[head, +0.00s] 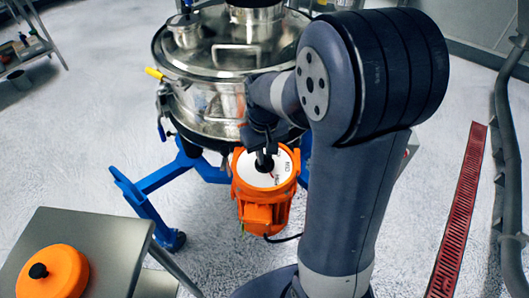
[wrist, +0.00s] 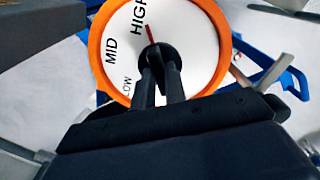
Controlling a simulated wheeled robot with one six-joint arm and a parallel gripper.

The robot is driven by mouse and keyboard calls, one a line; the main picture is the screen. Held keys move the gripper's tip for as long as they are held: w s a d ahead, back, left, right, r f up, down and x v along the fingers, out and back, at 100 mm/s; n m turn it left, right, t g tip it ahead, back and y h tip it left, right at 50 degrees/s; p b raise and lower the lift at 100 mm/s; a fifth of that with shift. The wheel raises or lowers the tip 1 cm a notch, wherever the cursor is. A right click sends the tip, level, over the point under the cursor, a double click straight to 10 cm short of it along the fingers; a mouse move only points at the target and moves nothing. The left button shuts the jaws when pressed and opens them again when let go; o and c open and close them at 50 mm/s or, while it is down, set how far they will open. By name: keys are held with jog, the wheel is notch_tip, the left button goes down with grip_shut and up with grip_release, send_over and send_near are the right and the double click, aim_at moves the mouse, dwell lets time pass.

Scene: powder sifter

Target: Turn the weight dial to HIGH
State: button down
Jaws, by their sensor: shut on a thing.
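The weight dial (wrist: 198,38) has a white round face with an orange rim. LOW, MID and HIGH are printed along its left side in the wrist view. My gripper (wrist: 161,70) is shut on the knob, one finger on each side. In the head view the dial (head: 254,177) tops the orange motor (head: 262,215) under the steel sifter (head: 205,112), with my gripper (head: 263,153) above it. My fingers and arm hide part of the face.
A metal table (head: 100,232) at the lower left holds an orange round piece (head: 62,277) with a black knob. Blue legs (head: 145,205) carry the sifter. A red floor grate (head: 462,210) and a dark pipe lie at the right. Open floor shows at the left.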

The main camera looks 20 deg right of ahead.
jog(key=shift+m, duration=0.4)
jog(key=c, duration=1.4)
grip_release()
jog(key=shift+c, duration=0.2)
notch_tip(320, 180, up, 11)
jog(key=shift+f, duration=0.15)
notch_tip(320, 180, down, 11)
jog(key=shift+n, duration=0.8)
